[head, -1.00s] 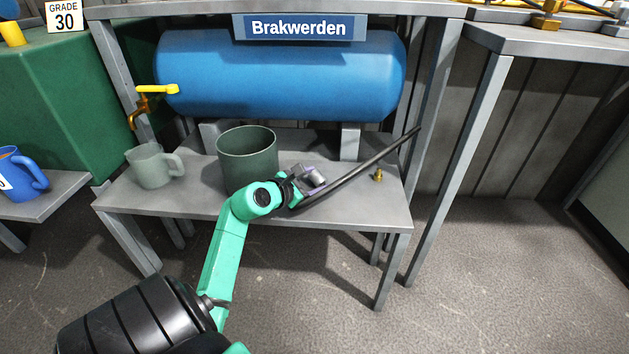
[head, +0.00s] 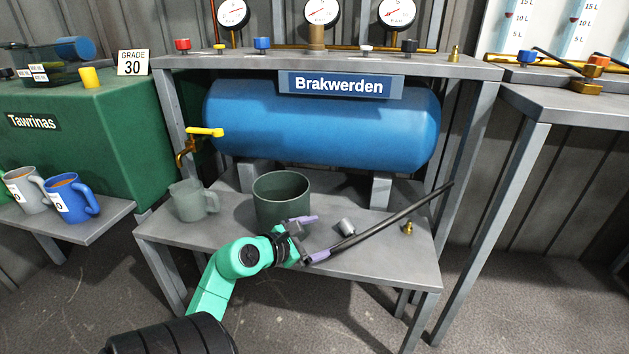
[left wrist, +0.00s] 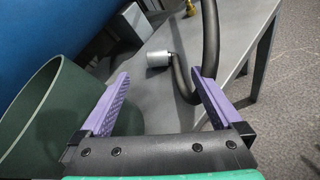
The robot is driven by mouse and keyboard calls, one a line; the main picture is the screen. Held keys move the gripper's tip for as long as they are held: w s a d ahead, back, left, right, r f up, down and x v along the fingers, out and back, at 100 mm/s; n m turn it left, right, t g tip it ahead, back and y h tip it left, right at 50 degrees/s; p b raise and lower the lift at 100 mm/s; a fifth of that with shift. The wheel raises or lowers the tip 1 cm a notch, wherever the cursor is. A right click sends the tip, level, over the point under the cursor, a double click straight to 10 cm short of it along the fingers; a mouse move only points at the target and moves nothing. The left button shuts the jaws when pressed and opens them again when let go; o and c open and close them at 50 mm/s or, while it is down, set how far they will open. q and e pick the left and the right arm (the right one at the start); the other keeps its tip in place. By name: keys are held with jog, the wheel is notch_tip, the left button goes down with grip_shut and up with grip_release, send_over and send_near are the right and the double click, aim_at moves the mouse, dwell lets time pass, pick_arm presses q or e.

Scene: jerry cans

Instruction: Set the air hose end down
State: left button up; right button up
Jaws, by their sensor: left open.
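The air hose end is a short grey cylinder (head: 345,227) that appears to rest on the grey lower shelf (head: 378,262). Its black hose (head: 395,216) bends near the front edge and runs up to the right. My left gripper (head: 318,238) is open, with purple fingers apart and nothing between them, just left of the hose end. In the left wrist view the hose end (left wrist: 158,58) lies beyond the open fingertips (left wrist: 160,78), and the hose curves close to the right finger. My right gripper is not in view.
A green pot (head: 281,200) stands right behind the gripper, beside its left finger. A grey-green jug (head: 189,202) stands further left, below a brass tap (head: 188,150). A small brass fitting (head: 408,228) is right of the hose. The blue tank (head: 320,130) is above.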

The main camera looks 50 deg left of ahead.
pick_arm(q)
jog(key=shift+v, duration=0.9)
jog(key=w+d+r+n+t+h, duration=0.2)
jog(key=d+n+h, duration=0.1)
jog(key=d+n, duration=0.3)
jog(key=w+d+r+n+t+h, duration=0.1)
jog(key=d+n+t+h, duration=0.15)
jog(key=d+n, duration=0.3)
jog(key=s+d+f+n+g, duration=0.1)
jog(key=d+f+n+g, duration=0.1)
jog(key=d+f+n, duration=0.6)
jog(key=s+d+f+n+g, duration=0.15)
jog(key=d+f+n, duration=0.35)
jog(key=f+n, duration=0.65)
jog(key=s+d+f+n+g+h, duration=0.2)
jog(key=s+d+n, duration=0.4)
jog(key=d, duration=0.3)
notch_tip(320, 180, down, 2)
jog(key=shift+s+d+f+n+g, duration=0.25)
jog(key=shift+d+n+g, duration=0.15)
jog(key=shift+n+g, duration=0.35)
jog(key=shift+r, duration=0.1)
